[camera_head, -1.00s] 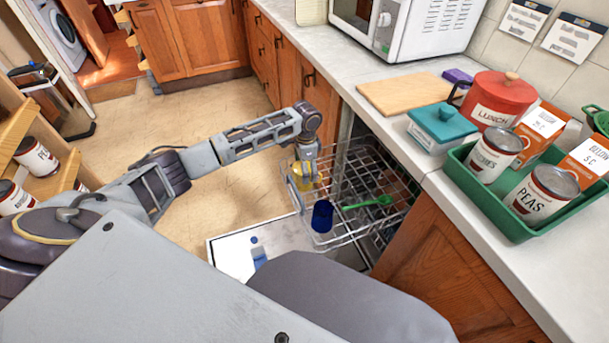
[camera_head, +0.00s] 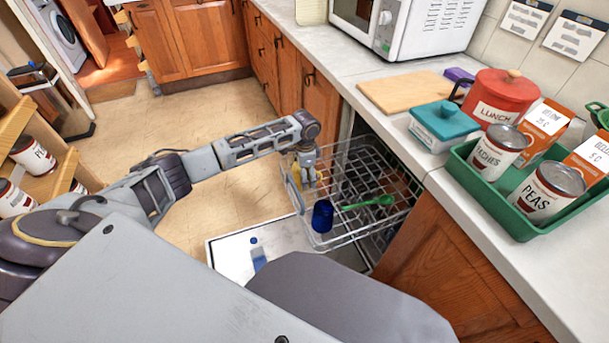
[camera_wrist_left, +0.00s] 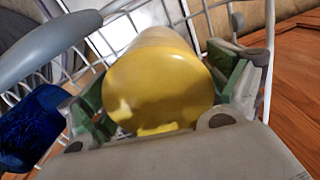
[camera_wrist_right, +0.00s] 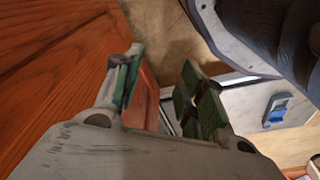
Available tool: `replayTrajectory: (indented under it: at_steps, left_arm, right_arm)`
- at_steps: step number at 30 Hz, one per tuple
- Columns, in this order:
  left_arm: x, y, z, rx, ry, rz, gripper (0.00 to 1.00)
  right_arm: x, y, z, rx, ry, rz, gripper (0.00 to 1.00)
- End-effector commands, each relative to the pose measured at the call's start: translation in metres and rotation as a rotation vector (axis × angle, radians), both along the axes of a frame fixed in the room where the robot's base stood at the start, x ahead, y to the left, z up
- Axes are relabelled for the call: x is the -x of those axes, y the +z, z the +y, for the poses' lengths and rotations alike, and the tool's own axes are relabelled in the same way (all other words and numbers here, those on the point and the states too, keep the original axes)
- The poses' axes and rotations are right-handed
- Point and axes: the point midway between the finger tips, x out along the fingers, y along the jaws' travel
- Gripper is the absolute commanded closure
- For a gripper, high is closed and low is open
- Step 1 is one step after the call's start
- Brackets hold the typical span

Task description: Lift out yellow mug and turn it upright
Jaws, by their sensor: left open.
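The yellow mug (camera_wrist_left: 155,85) is in the dishwasher's wire rack (camera_head: 365,175), its round flat base facing the left wrist camera, so it appears upside down. In the head view only a little yellow shows around my left gripper (camera_head: 308,182). In the left wrist view my left gripper (camera_wrist_left: 160,92) is open, with one green-padded finger on each side of the mug. I cannot tell whether the pads touch it. The mug's rim and handle are hidden. My right gripper (camera_wrist_right: 158,82) is open and empty in the right wrist view, near wooden cabinet fronts.
A blue cup (camera_head: 322,216) stands in the rack near the mug, beside a green utensil (camera_head: 370,202). The open dishwasher door (camera_head: 230,250) lies below. The counter holds a cutting board (camera_head: 405,92), a teal box (camera_head: 444,125) and a green tray (camera_head: 520,232) of cans and cartons.

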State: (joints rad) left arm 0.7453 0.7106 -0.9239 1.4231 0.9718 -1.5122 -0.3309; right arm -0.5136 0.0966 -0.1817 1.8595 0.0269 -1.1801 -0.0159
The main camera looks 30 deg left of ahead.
Motion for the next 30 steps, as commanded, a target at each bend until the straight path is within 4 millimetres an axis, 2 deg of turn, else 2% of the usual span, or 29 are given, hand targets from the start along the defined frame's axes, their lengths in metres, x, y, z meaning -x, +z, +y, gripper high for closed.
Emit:
replayTrajectory:
  at_steps: [6, 21, 30]
  left_arm:
    - [0.0, -0.0118, -0.0001, 0.0, -0.001, -0.001, 0.09]
    - [0.0001, -0.0123, 0.0, -0.001, -0.001, -0.001, 0.09]
    - [0.0002, -0.0124, 0.0, 0.0, -0.001, 0.0, 0.47]
  right_arm:
    - [-0.0003, 0.0097, 0.0021, -0.003, 0.003, 0.004, 0.6]
    - [-0.0009, 0.0116, 0.0024, -0.003, 0.004, 0.003, 0.6]
    - [-0.0006, 0.0113, 0.0025, -0.004, 0.004, 0.003, 0.6]
